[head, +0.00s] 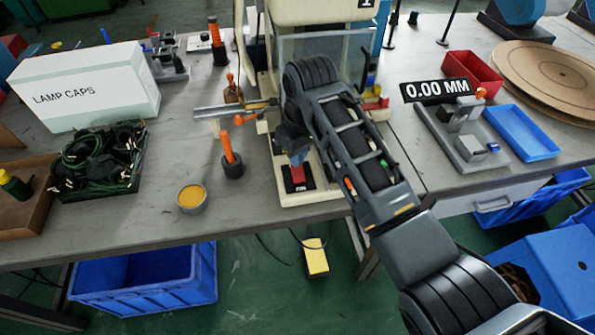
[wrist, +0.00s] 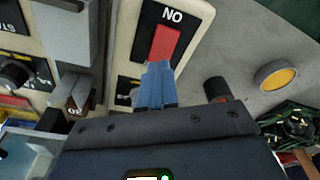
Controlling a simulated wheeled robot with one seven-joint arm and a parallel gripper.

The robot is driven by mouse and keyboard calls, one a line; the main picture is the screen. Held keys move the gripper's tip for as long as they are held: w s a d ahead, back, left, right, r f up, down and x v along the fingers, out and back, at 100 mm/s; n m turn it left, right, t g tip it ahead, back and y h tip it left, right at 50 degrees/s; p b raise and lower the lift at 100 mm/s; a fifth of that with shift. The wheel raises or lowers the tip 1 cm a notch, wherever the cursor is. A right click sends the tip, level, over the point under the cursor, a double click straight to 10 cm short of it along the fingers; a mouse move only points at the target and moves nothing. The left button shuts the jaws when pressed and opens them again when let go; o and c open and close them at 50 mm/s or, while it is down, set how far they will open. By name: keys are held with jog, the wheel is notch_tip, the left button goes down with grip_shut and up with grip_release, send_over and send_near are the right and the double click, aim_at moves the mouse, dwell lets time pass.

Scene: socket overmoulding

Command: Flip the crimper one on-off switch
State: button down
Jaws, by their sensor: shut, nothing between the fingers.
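Crimper one is the cream machine (head: 318,12) at the middle back, with part of a "1" plate at its top. Its on-off switch is a red rocker (head: 298,174) on a black plate at the front of the base. The red rocker (wrist: 164,42) also shows in the wrist view, under white letters reading "NO". My gripper (head: 297,158) is just above and behind the rocker in the head view. In the wrist view its blue fingertips (wrist: 158,70) are together, empty, over the near end of the rocker. I cannot tell whether they touch it.
An orange-handled tool (head: 228,147) in a dark holder and an open yellow tin (head: 192,198) stand left of the base. A tray of green cables (head: 98,160) and a lamp caps box (head: 85,88) lie further left. A black knob (wrist: 16,74) is on a panel left of the fingers.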

jog(key=shift+f+b, duration=0.45)
jog(key=shift+f, duration=0.55)
dwell(0.7)
jog(key=shift+r, duration=0.15)
notch_tip(320, 180, up, 7)
jog(key=p, duration=0.7)
dwell(0.5)
